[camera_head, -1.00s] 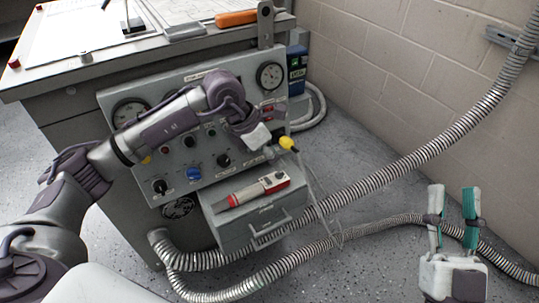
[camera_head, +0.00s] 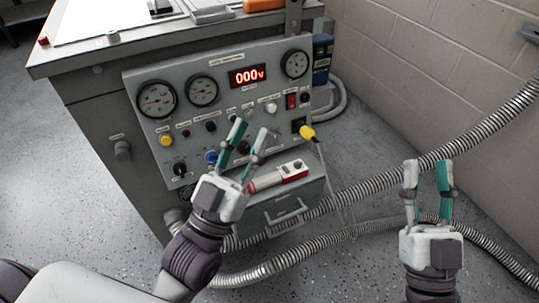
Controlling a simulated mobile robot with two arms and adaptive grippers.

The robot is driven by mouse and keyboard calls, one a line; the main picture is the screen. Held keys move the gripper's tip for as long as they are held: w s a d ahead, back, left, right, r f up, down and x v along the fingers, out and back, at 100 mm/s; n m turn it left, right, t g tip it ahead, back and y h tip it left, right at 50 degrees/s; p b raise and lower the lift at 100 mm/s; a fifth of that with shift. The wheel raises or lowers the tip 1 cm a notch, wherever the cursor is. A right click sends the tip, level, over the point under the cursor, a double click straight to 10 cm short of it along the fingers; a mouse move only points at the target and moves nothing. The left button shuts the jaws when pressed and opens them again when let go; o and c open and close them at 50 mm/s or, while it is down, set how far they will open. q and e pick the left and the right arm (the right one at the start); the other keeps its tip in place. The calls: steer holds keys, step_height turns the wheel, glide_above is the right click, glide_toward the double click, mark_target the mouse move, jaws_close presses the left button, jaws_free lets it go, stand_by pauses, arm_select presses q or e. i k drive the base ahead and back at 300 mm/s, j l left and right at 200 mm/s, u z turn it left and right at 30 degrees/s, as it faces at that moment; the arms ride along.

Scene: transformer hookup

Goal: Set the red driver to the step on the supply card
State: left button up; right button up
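The red and white driver (camera_head: 279,177) lies on the small grey ledge above a handle on the front of the control panel. My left gripper (camera_head: 252,138) is open and empty, with its fingers pointing up in front of the panel, just left of the driver. My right gripper (camera_head: 428,165) is open and empty at the right, away from the panel and in front of the hoses. I cannot make out a supply card for certain.
The grey panel (camera_head: 222,105) carries gauges, knobs, a red display (camera_head: 247,76) reading 000V and a yellow plug (camera_head: 307,132). A ribbed hose (camera_head: 390,177) runs right toward the block wall. The bench top (camera_head: 95,45) is at upper left.

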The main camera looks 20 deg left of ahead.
mark_target(298, 165)
steer(key=i+l+u, duration=0.15)
steer(key=u, duration=0.25)
steer(key=l+u, duration=0.35)
steer(key=i+l+u, duration=0.15)
steer(key=u, duration=0.25)
steer(key=l+u, duration=0.3)
steer(key=l, duration=1.4)
steer(key=i, duration=0.1)
